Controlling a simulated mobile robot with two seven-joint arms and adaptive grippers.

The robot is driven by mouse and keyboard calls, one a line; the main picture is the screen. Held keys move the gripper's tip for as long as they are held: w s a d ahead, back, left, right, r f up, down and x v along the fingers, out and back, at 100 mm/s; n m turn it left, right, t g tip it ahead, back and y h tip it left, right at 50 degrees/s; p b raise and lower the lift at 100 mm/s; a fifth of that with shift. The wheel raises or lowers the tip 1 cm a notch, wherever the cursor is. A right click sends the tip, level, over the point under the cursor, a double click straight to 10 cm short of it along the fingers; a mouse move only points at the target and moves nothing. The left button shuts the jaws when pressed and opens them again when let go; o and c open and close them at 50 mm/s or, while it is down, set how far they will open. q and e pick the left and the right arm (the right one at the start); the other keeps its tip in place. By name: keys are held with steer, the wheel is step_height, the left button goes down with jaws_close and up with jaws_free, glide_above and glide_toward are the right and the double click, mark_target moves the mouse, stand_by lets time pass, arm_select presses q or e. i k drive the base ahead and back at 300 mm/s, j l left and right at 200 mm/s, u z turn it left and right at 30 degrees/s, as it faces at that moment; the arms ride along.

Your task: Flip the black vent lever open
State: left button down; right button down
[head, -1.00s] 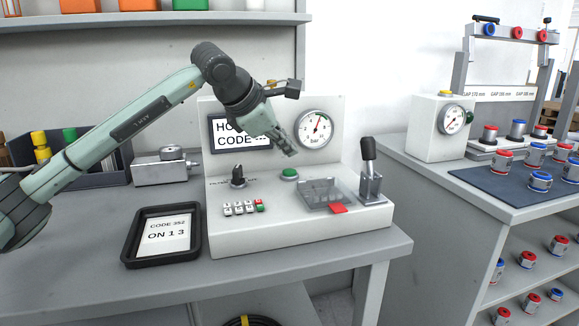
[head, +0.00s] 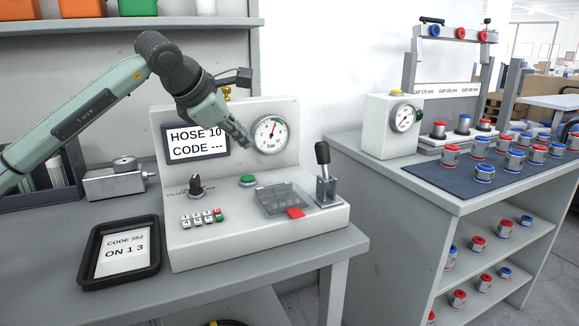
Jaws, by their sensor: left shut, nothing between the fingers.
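The black vent lever (head: 322,153) stands nearly upright in a metal bracket at the right end of the white test console (head: 250,235). My left gripper (head: 246,143) is shut and empty. It hangs in front of the console's back panel, between the display (head: 190,136) and the round pressure gauge (head: 270,134), left of the lever and clear of it. My right gripper is not in view.
The console also carries a green button (head: 247,180), a black knob (head: 196,186), a small keypad, a clear-covered tray and a red tab (head: 296,212). A black framed card (head: 120,280) lies left of it. A second bench with several fittings stands right.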

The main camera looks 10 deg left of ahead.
mark_target(321, 148)
steer(key=k, duration=1)
